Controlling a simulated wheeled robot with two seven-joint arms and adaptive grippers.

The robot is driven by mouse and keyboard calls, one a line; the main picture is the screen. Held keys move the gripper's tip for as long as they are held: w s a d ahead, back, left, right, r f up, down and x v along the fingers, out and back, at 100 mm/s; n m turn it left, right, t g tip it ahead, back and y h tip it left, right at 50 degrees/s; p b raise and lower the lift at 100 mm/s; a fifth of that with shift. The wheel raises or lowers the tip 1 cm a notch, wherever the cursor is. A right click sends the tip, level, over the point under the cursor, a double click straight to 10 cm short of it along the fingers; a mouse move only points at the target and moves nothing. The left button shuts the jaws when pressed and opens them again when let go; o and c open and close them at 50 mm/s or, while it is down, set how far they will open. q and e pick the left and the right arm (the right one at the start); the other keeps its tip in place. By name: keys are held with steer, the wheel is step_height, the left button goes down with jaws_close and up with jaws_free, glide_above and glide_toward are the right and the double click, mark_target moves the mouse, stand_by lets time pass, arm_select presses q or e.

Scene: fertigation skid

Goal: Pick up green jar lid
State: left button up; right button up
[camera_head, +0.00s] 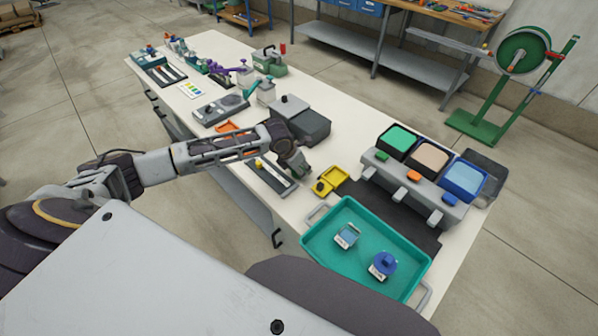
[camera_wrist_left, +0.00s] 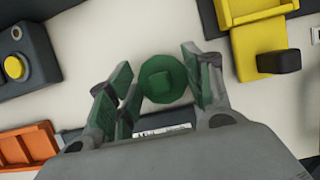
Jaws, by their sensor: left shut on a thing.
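The green jar lid (camera_wrist_left: 165,79) is a round, dark green piece with a raised knob, seen from above in the left wrist view. My left gripper (camera_wrist_left: 158,84) has its green-padded fingers on both sides of the lid and is shut on it. In the head view the left gripper (camera_head: 296,163) is over the table, left of a yellow holder (camera_head: 330,180). The lid is hidden there by the gripper. I cannot tell how far the lid is above the table. My right gripper is not in view.
A teal tray (camera_head: 318,246) holds a small blue-topped container (camera_head: 347,236) and a blue knobbed piece (camera_head: 384,264). A dispenser with green, peach and blue bins (camera_head: 430,157) stands at the right. A dark grey box (camera_head: 310,125) is just behind the gripper. An orange tray (camera_wrist_left: 27,146) lies nearby.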

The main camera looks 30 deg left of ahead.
arm_select(q)
steer(key=shift+r, duration=0.1)
step_height(320, 180, up, 8)
steer(key=shift+r, duration=0.95)
stand_by(0.3)
steer(key=r+p, duration=0.2)
steer(key=shift+p, duration=0.3)
